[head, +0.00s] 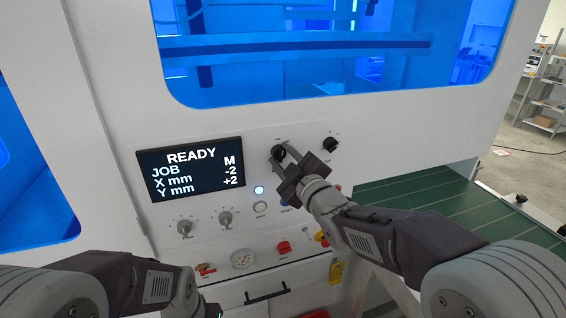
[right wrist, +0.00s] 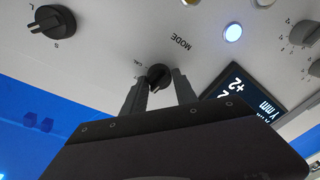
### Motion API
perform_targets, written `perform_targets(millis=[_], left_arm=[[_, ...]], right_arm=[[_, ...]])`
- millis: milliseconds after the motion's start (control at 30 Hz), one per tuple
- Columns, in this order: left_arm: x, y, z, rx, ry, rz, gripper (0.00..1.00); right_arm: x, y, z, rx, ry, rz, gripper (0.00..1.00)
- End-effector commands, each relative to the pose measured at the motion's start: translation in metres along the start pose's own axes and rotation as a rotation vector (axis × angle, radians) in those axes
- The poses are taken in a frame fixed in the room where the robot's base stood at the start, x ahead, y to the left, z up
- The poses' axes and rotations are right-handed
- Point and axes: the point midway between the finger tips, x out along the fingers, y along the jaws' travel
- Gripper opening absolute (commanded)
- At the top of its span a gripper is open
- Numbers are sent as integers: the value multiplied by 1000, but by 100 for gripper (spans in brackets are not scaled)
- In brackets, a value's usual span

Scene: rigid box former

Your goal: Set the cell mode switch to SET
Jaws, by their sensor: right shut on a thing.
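The cell mode switch (head: 278,151) is a small black rotary knob on the white panel, right of the display. In the right wrist view the knob (right wrist: 158,75) sits beside the printed word MODE. My right gripper (head: 283,157) is shut on this knob, with one finger on each side of it in the wrist view (right wrist: 160,88). The switch's pointer is largely hidden, so I cannot tell its position. My left arm comes in low at the left; only a dark part of the left gripper (head: 209,311) shows at the bottom edge.
The display (head: 191,168) reads READY, JOB M, X mm -2, Y mm +2. A second black knob (head: 331,144) stands to the right. Below are a lit white button (head: 259,190), two grey dials and red controls. A green conveyor (head: 440,200) lies at right.

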Motion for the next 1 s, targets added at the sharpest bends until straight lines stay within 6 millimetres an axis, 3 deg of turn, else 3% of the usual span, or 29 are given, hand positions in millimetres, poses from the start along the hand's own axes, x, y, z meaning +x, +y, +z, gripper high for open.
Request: perform_targets(millis=[100, 500, 1000], left_arm=[[15, 0, 2, 0, 0, 0, 36], [42, -1, 4, 0, 0, 0, 36], [55, -1, 6, 0, 0, 0, 36]], right_arm=[[0, -2, 2, 96, 12, 14, 0], [0, -1, 1, 412, 35, 46, 0], [0, 2, -1, 594, 49, 66, 0]])
